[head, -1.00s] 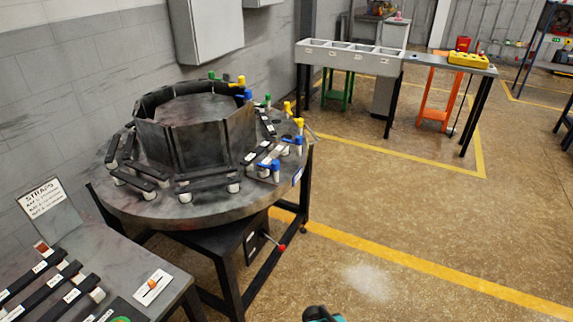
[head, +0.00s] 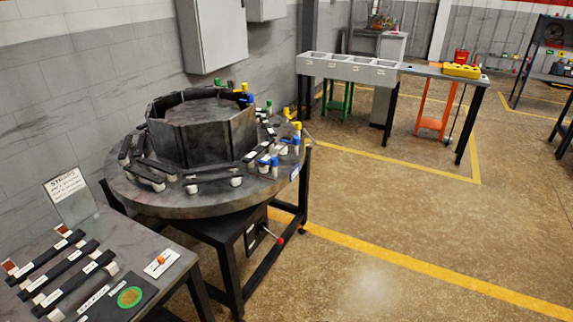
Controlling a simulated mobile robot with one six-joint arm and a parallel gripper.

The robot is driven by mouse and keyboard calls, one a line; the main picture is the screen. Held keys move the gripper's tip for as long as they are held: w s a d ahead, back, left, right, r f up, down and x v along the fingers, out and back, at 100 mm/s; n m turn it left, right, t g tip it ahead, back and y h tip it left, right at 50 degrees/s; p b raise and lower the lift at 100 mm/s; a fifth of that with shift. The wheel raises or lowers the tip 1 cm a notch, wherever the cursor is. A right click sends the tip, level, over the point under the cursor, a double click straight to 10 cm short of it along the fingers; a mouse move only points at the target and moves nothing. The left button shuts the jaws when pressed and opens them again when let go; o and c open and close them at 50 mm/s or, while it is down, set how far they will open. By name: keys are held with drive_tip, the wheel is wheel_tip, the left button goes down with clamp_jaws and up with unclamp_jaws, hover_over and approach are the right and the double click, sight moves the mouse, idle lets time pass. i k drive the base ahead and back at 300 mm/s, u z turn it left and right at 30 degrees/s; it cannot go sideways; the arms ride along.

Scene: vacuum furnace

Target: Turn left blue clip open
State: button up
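A round dark metal turntable (head: 190,205) stands left of centre and carries an octagonal wall of dark panels (head: 232,134). Blue clips (head: 268,163) sit at the table's right front edge, beside a white-labelled black strap. Another blue clip (head: 295,143) is a little farther right and back. More blue shows at the panel wall's right rear (head: 246,98), close to yellow and green clips. The clips are too small to tell whether any is open or shut. My gripper is not in view.
A grey bench (head: 150,240) with black straps and a sign (head: 69,192) is at the lower left. A lever with a red knob (head: 280,240) sticks out below the turntable. A grey bin table (head: 350,68) stands behind. The floor at right is clear.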

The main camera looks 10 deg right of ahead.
sight(274, 162)
drive_tip(key=z, duration=0.1)
drive_tip(key=k, duration=0.45)
drive_tip(key=u, duration=0.2)
drive_tip(key=i, duration=0.9)
drive_tip(key=u, duration=4.4)
drive_tip(key=i, duration=0.1)
drive_tip(key=z, duration=3.15)
